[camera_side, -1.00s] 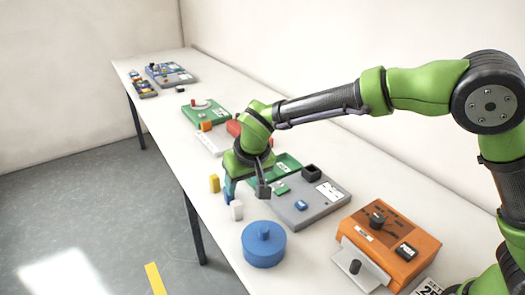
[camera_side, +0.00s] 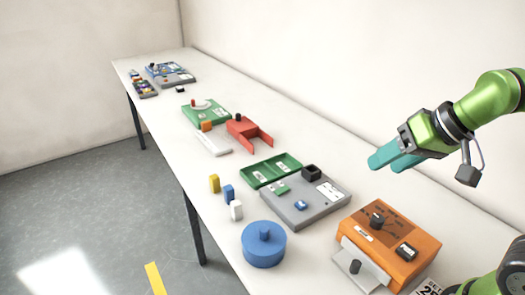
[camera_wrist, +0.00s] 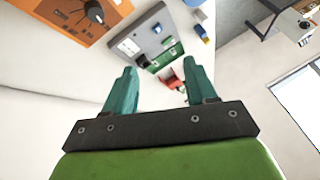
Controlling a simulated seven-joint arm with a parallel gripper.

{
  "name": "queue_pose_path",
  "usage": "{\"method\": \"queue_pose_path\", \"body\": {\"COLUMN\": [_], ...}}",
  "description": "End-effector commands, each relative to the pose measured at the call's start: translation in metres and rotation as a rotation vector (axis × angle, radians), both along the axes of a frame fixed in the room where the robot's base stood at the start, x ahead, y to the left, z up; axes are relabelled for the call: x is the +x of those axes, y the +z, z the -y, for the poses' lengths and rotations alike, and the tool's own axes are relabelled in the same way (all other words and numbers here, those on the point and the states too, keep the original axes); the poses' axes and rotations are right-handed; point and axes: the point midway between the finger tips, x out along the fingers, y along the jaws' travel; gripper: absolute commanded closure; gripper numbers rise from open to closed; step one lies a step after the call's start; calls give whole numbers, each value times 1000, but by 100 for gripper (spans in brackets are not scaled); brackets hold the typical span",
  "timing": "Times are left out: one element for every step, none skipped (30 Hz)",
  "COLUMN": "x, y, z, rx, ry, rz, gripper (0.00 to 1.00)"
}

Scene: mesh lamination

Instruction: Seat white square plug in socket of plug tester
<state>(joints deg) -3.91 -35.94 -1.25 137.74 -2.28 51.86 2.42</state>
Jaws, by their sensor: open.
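The white square plug (camera_side: 236,210) stands upright on the table, the nearest of a short row with a blue block (camera_side: 228,194) and a yellow block (camera_side: 214,184). To its right lies a flat grey board (camera_side: 325,208), probably the plug tester. It carries a black open-topped block (camera_side: 311,172) that looks like a socket, a small blue part (camera_side: 301,205) and a white label. The board also shows in the wrist view (camera_wrist: 157,45). My gripper (camera_side: 385,163) is open and empty, raised well right of the board. Its teal fingers (camera_wrist: 160,74) are apart in the wrist view.
A green tray (camera_side: 257,176) adjoins the board's far side. A round blue lidded container (camera_side: 264,250) stands near the front edge. An orange box with a dial (camera_side: 415,238) is at the right. A red forked part (camera_side: 238,124) lies farther back.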

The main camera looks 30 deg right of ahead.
Motion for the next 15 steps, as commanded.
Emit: {"method": "queue_pose_path", "body": {"x": [-10,-14,-18,-20,-22,-24,-24,-24,-24,-24,-24,-24,-24,-24,-24], "y": [-2,-4,-6,-7,-8,-9,-9,-10,-10,-9,-9,-9,-9,-9,-9], "z": [4,5,6,6,7,7,7,7,7,7,7,7,7,7,7], "rx": [1,1,1,1,0,0,0,0,0,0,0,0,0,0,0], "ry": [-13,-16,-19,-21,-23,-24,-24,-24,-24,-24,-24,-24,-24,-24,-24], "rz": [18,24,30,33,36,38,38,38,38,38,38,38,37,37,37], "gripper": [44,44,44,44,44,44,44,44,44,44,44,44,44,44,44]}}
